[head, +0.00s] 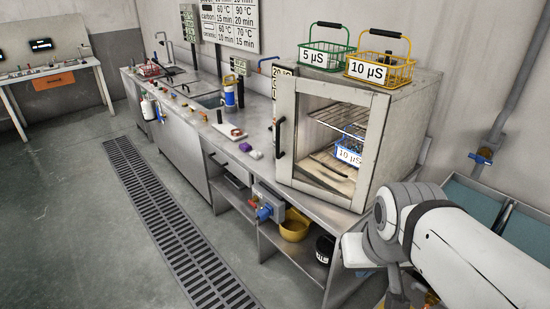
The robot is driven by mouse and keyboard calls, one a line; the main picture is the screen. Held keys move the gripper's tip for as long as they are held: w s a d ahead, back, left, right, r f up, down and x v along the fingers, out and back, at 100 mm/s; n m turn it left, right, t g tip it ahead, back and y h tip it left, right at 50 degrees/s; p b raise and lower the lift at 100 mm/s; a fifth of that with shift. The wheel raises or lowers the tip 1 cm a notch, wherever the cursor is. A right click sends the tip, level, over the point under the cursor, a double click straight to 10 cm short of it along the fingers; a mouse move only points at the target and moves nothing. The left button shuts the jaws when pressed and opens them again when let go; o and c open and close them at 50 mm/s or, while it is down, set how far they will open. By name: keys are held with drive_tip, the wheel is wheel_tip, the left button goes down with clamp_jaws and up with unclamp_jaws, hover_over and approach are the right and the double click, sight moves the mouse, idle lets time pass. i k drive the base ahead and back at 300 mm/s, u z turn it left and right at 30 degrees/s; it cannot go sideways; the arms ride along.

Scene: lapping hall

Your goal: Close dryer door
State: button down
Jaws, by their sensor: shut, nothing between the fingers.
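The dryer (410,128) is a grey box on the right end of the steel bench. Its door (376,150) has a pale frame around a clear pane, with a dark upright handle (280,138) on the left side. The door stands near the front of the box; I cannot tell for sure whether it is ajar or flush. Through the pane show a wire shelf (340,122) and a blue basket (348,156) marked 10 µS. My arm reaches in at the lower right, in front of and apart from the dryer. My gripper's fingers do not show.
Green (325,58) and yellow (380,68) wire baskets stand on top of the dryer. The bench (228,168) runs back left with sinks and small items. A yellow bowl (294,226) sits underneath. The floor beside the drain grate (165,218) is clear. Blue tanks (512,205) stand right.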

sight(287, 87)
drive_tip(key=z, duration=0.35)
drive_tip(key=i, duration=1.35)
drive_tip(key=u, duration=0.6)
